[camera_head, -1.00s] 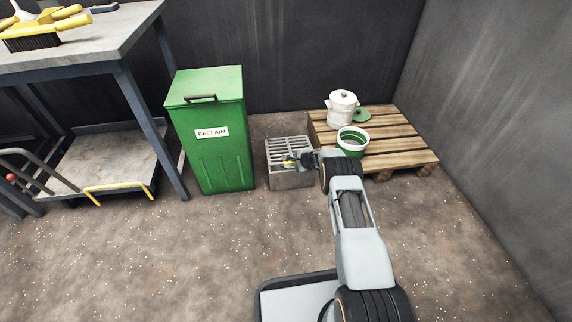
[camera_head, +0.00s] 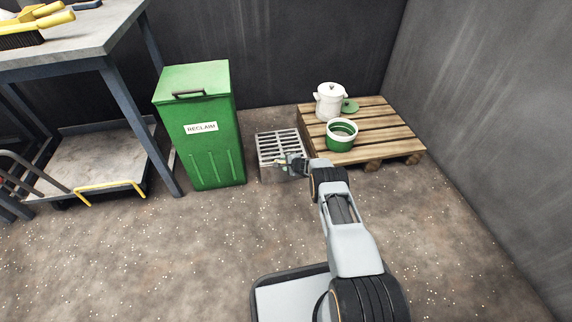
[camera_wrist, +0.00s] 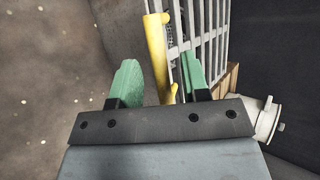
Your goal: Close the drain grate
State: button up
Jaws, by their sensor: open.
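The drain grate (camera_head: 279,143) is a pale slatted panel at the top of a low grey box (camera_head: 268,172) on the floor. Its bars show in the wrist view (camera_wrist: 211,28), with a yellow handle (camera_wrist: 157,50) along the near edge. My gripper (camera_head: 290,162) is at the front right of the grate. In the wrist view my gripper (camera_wrist: 160,80) has its green fingers apart, with the yellow handle between them; I cannot tell if either finger touches it. Whether the grate lies fully flat is unclear, as my gripper hides its front edge.
A green RECLAIM bin (camera_head: 200,125) stands close to the left of the box. A wooden pallet (camera_head: 385,146) with a white pot (camera_head: 330,103) and a green-and-white bucket (camera_head: 341,140) is close on the right. The floor in front is open.

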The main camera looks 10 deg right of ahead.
jog(key=shift+r, duration=0.1)
jog(key=p+v, duration=0.9)
jog(key=v, duration=0.4)
jog(key=shift+s+r, duration=0.2)
jog(key=shift+d, duration=0.15)
